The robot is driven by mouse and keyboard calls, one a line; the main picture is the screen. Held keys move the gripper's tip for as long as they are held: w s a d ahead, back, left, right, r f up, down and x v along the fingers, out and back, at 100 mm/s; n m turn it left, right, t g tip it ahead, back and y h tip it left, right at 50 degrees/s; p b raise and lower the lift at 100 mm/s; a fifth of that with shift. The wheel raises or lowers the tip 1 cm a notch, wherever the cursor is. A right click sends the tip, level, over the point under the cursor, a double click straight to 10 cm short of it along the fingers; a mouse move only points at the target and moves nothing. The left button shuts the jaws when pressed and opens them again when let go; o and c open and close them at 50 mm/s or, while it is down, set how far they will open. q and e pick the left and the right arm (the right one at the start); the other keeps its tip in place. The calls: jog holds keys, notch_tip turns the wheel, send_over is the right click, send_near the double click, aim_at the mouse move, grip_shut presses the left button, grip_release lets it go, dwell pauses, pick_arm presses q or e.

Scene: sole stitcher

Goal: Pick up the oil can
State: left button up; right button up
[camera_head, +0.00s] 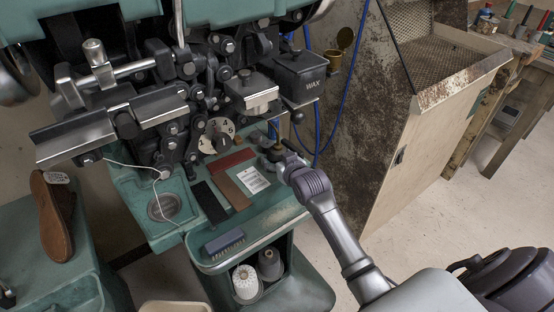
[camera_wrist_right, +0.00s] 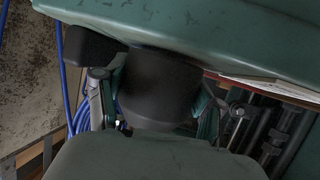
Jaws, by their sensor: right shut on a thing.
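The oil can (camera_head: 279,147) is small and mostly hidden in the head view, at the right end of the green machine shelf, with a brass-coloured bit showing. My right gripper (camera_head: 282,158) reaches in from the lower right and is shut around it. In the right wrist view, a dark rounded body (camera_wrist_right: 158,85), which I take to be the can, fills the space between the fingers. Whether its base touches the shelf cannot be told. My left gripper is not in view.
The black WAX box (camera_head: 303,78) and blue cables are close above and behind the gripper. Thread cones (camera_head: 246,281) stand below.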

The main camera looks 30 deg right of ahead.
aim_at(278, 144)
notch_tip(278, 144, up, 7)
jog(key=s+d+b, duration=0.1)
jog(key=s+d, duration=1.2)
jog(key=d, duration=0.1)
jog(key=shift+s+d+f+b, duration=0.15)
jog(key=shift+d+f+b, duration=0.1)
jog(key=shift+b, duration=0.15)
dwell(0.4)
